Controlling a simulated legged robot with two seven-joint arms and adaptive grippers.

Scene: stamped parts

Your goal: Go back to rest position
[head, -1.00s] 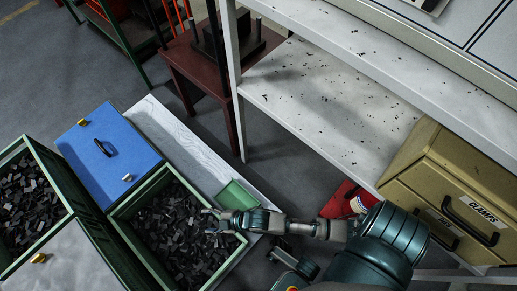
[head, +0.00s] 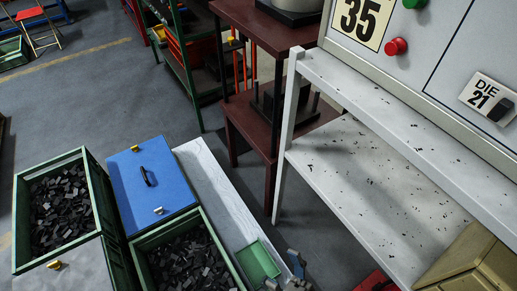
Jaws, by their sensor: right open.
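My right gripper (head: 287,273) shows only in part at the bottom edge of the head view, just right of a small green tray (head: 259,262). Its fingers are apart and nothing shows between them. The rest of that arm is cut off below the frame. A green crate (head: 153,239) full of dark stamped parts (head: 190,262) stands left of the gripper, which is clear of the parts. My left gripper is not in view.
Another green crate (head: 86,165) of dark parts stands at left, beside a blue lid (head: 152,184). A pale bench (head: 215,185) runs behind the tray. White shelves (head: 370,190) and a grey panel with buttons (head: 420,60) fill the right. Open floor lies at upper left.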

